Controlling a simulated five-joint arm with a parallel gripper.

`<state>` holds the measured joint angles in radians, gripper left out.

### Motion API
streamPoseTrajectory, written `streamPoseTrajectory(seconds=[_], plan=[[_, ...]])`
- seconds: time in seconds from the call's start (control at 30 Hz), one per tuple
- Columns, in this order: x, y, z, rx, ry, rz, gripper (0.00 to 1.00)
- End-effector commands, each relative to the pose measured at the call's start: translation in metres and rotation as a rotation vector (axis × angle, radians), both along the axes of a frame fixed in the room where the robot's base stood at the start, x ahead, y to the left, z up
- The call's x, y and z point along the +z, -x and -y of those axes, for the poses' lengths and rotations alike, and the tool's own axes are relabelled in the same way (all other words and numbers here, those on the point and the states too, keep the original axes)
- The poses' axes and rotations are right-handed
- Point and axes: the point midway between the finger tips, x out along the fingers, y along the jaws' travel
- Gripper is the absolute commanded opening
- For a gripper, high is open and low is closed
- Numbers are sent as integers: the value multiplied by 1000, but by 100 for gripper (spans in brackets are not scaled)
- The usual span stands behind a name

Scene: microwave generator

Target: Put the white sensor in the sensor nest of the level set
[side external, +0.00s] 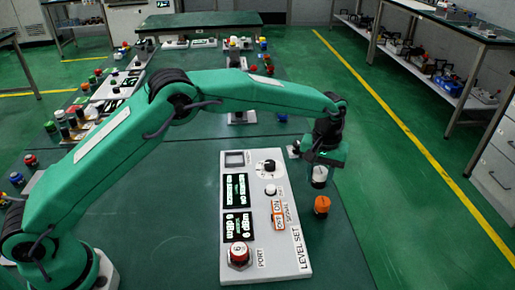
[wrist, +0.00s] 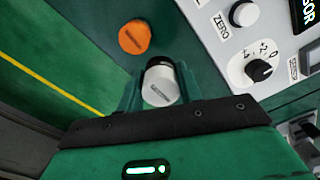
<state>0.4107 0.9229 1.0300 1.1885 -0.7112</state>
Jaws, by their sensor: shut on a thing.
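The white sensor (side external: 319,175), a short white cylinder with a black end, is at the right of the level set in the side external view. In the wrist view the white sensor (wrist: 160,88) sits between the fingers of my gripper (wrist: 161,82), which is shut on it. My gripper (side external: 320,163) points down over the dark mat there. I cannot tell whether the sensor touches the mat. The level set (side external: 258,187) is a light grey panel with displays and knobs.
An orange cap (side external: 321,205) stands on the mat close to the sensor, and in the wrist view it (wrist: 134,37) lies ahead of the fingers. Several small coloured parts stand at the left.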

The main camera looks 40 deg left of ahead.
Motion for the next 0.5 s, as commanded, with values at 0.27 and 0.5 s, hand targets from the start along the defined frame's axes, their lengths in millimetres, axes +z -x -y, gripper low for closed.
streamPoseTrajectory(seconds=[0.27,0.5], plan=[[-23,-30,-24,2,0,0,11],[-50,-29,-24,0,0,0,11]])
